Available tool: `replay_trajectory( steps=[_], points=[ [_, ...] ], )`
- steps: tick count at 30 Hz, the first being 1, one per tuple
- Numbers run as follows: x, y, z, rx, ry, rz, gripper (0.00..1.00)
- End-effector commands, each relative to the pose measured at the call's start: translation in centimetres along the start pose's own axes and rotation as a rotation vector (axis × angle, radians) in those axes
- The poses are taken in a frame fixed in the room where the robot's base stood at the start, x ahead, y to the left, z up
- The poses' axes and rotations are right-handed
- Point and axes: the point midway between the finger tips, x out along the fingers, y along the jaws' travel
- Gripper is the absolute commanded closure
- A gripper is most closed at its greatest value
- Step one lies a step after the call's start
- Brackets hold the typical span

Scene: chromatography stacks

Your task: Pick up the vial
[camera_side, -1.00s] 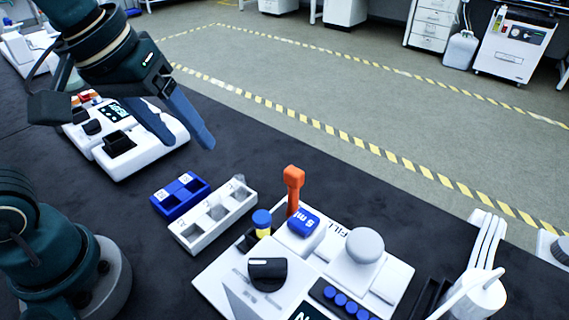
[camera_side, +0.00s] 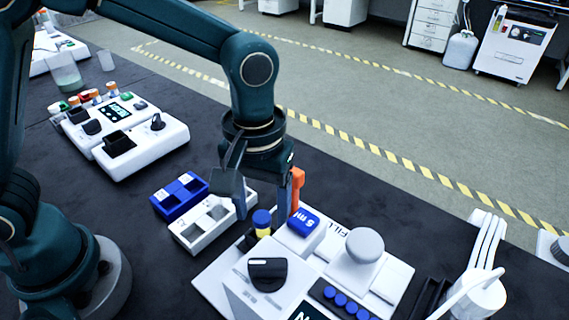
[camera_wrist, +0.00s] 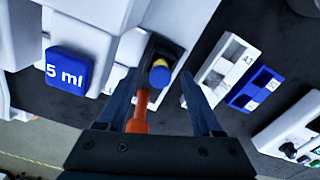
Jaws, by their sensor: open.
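The vial (camera_side: 262,224) has a blue cap and a yellow band. It stands upright in a dark holder at the left edge of the white filling station (camera_side: 228,268). In the wrist view the vial (camera_wrist: 159,76) shows from above, its cap between the fingertips. My gripper (camera_side: 262,207) points down over the vial, open and empty, with one finger on each side. It also shows in the wrist view (camera_wrist: 158,73). The cap looks level with or just below the fingertips; I cannot tell whether they touch it.
An orange upright lever (camera_side: 298,185) stands close beside my right finger, with the blue "5 ml" block (camera_side: 304,222) next to it. A white rack (camera_side: 193,238) and a blue rack (camera_side: 172,207) lie left. A white device (camera_side: 163,141) sits further back left.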

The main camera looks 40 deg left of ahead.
Motion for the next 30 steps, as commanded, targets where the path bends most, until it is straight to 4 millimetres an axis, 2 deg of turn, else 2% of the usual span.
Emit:
replay_trajectory(
  steps=[6, 14, 15, 19, 30],
  points=[
    [1.8, 0.0, 0.0, 0.0, -0.001, 0.0, 0.33],
    [1.9, 0.0, 0.0, -0.001, 0.001, 0.001, 0.33],
    [1.9, 0.0, 0.0, -0.001, 0.001, 0.001, 0.48],
    [1.9, 0.0, 0.0, -0.001, 0.001, 0.001, 0.98],
    [1.7, 0.0, 0.0, 0.0, 0.002, 0.002, 1.0]
  ],
)
